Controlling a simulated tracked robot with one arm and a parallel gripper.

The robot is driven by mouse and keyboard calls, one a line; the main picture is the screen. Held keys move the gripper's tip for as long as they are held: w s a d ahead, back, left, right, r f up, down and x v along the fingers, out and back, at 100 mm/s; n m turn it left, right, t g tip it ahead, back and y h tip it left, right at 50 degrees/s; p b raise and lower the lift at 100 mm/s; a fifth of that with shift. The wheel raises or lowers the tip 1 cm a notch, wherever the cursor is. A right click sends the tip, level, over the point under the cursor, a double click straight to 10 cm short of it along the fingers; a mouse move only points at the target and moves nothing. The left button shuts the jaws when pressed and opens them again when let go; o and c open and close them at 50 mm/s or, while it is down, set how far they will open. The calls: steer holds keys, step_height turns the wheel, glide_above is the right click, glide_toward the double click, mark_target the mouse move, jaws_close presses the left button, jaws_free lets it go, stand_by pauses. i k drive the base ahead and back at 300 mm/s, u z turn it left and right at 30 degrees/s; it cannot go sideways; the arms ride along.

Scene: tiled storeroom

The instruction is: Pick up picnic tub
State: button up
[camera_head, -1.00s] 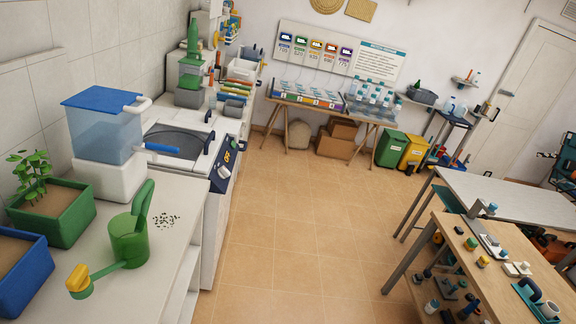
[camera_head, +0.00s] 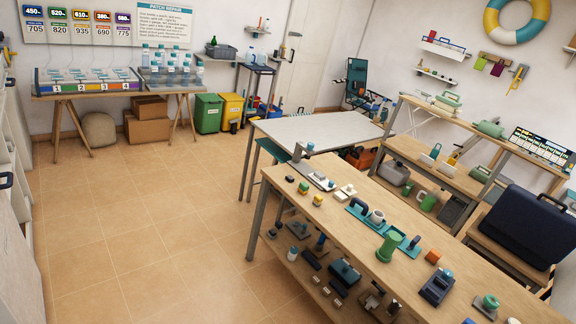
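I cannot surely identify a picnic tub in this view. A dark grey open tub (camera_head: 222,52) sits on a wall shelf at the back, too small to tell if it is the one. A large navy case with a handle (camera_head: 522,232) stands at the right, on a wooden surface. My gripper does not show in the picture.
A long wooden workbench (camera_head: 345,228) with small tools runs along the right, with a grey-topped table (camera_head: 318,130) behind it. A trestle table (camera_head: 110,90), cardboard boxes (camera_head: 147,130), a green bin (camera_head: 208,113) and a yellow bin (camera_head: 231,110) stand at the back. The tiled floor (camera_head: 150,220) is clear.

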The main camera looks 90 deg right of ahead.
mark_target(377, 217)
steer(key=z, duration=3.05)
steer(key=i, duration=1.25)
